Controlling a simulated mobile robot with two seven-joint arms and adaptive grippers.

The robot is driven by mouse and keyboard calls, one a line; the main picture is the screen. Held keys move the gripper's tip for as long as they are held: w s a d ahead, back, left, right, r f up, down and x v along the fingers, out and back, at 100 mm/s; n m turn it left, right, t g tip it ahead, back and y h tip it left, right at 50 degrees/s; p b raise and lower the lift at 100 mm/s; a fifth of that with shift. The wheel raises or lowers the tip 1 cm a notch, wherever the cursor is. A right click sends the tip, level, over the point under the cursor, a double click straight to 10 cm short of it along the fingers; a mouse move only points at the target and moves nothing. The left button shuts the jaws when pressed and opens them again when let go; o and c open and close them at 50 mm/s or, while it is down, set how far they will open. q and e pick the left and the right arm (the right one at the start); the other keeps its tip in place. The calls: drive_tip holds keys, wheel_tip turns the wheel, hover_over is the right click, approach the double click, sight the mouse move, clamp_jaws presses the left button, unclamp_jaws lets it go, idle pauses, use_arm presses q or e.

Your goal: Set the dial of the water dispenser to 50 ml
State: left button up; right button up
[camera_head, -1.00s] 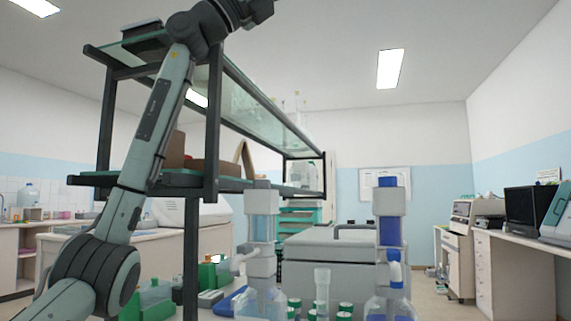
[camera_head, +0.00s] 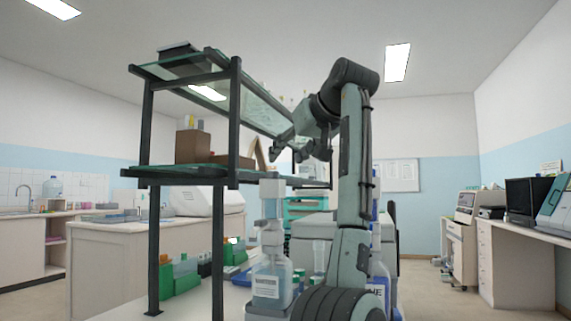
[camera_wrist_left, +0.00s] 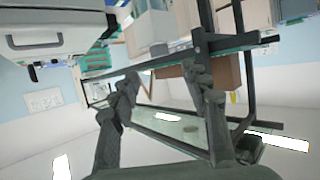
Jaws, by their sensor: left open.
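The clear-liquid dispenser, which looks like the water dispenser (camera_head: 271,272), stands on the bench left of my left arm in the head view. Its bottle has a white label, and a pale block with a clear column rises above it. No dial setting can be read. A second dispenser with blue parts (camera_head: 378,272) is mostly hidden behind my left arm. My left gripper (camera_head: 286,148) is raised above and slightly right of the water dispenser's top, apart from it, pointing left. The left wrist view shows its fingers (camera_wrist_left: 165,88) spread and empty. My right gripper is not in view.
A dark-framed shelf with glass boards (camera_head: 226,172) stands left of the dispensers, its far end behind my left gripper. Green boxes (camera_head: 180,276) stand on the bench under it. A large white device (camera_wrist_left: 55,25) shows in the left wrist view.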

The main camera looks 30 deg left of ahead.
sight(273, 175)
use_arm(q)
drive_tip(key=shift+p+x, duration=0.45)
drive_tip(key=shift+x, duration=3.55)
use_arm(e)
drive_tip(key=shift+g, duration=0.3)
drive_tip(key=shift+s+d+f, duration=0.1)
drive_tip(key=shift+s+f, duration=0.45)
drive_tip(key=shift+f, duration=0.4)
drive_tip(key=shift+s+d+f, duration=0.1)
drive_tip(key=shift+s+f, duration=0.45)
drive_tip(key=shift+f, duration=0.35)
use_arm(q)
drive_tip(key=shift+s, duration=0.1)
clamp_jaws()
